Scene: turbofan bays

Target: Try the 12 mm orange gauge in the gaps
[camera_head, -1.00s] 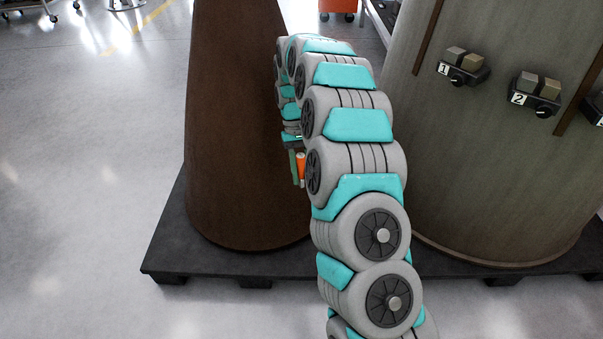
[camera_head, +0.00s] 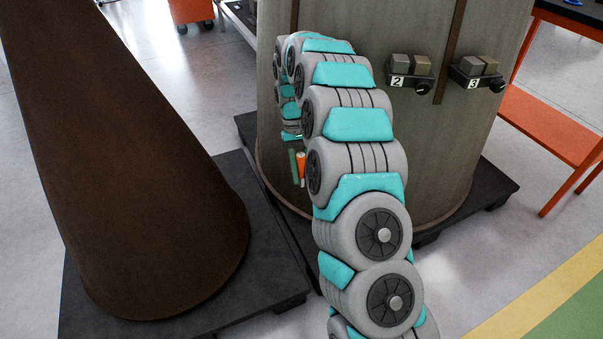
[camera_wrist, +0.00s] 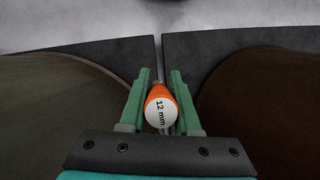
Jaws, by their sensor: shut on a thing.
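My gripper (camera_wrist: 160,98) is shut on the orange gauge (camera_wrist: 158,90), whose white end reads "12 mm" in the wrist view. In the head view the orange gauge (camera_head: 301,166) hangs below my arm, in front of the grey-brown cylinder. Two gap stations show on that cylinder, marked 2 (camera_head: 408,72) and 3 (camera_head: 477,73), each with a pair of blocks and a black knob. The gauge is apart from both, to their left and lower in the picture. Any station marked 1 is hidden behind my arm.
A dark brown cylinder (camera_head: 120,180) stands on a black pallet (camera_head: 180,310) at left. The grey-brown cylinder (camera_head: 440,150) stands on another black pallet (camera_head: 495,188). An orange-shelved table (camera_head: 545,130) is at right. Open floor lies at front right.

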